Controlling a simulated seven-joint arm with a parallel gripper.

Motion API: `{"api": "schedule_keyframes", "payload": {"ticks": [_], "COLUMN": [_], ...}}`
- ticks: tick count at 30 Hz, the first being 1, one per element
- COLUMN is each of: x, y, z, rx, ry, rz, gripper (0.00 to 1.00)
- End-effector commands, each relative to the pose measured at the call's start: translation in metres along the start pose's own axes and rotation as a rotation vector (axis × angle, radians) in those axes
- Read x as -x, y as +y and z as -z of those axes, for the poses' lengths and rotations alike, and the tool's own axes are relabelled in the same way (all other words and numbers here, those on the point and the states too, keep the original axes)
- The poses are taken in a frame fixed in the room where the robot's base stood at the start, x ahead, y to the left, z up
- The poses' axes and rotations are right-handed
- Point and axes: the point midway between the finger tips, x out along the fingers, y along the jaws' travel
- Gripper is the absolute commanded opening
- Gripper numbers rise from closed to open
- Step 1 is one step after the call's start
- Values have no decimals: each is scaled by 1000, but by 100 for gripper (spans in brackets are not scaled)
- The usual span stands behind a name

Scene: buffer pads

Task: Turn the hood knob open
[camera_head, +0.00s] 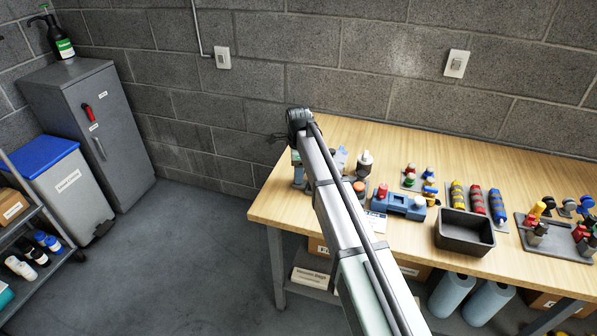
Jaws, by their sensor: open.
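My arm crosses the middle of the view from the bottom edge up to the table's left end. My gripper (275,138) is at its far end, small and dark, pointing left past the table's back left corner. It is open, and I see nothing between its fingers. No knob can be clearly made out as the hood knob. A grey device (298,175) on the table's left end is partly hidden behind my arm. A blue fixture (400,203) with a red knob (382,190) and a pale knob (419,202) sits right of my arm.
The wooden table (264,205) also carries a dark empty bin (465,232), banded cylinders (478,200) and a rack of coloured knobs (556,238). A grey cabinet (122,125) with a red handle (88,113) and a blue-lidded bin (68,190) stand left. Floor between is clear.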

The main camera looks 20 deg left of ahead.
Motion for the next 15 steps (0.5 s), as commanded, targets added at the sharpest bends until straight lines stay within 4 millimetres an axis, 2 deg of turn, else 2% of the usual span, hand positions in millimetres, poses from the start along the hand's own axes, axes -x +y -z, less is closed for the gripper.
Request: {"api": "schedule_keyframes", "payload": {"ticks": [11, 15], "x": [-5, -5], "y": [0, 0], "z": [0, 0], "rx": [0, 0], "ry": [0, 0], "rz": [0, 0], "gripper": [59, 48]}}
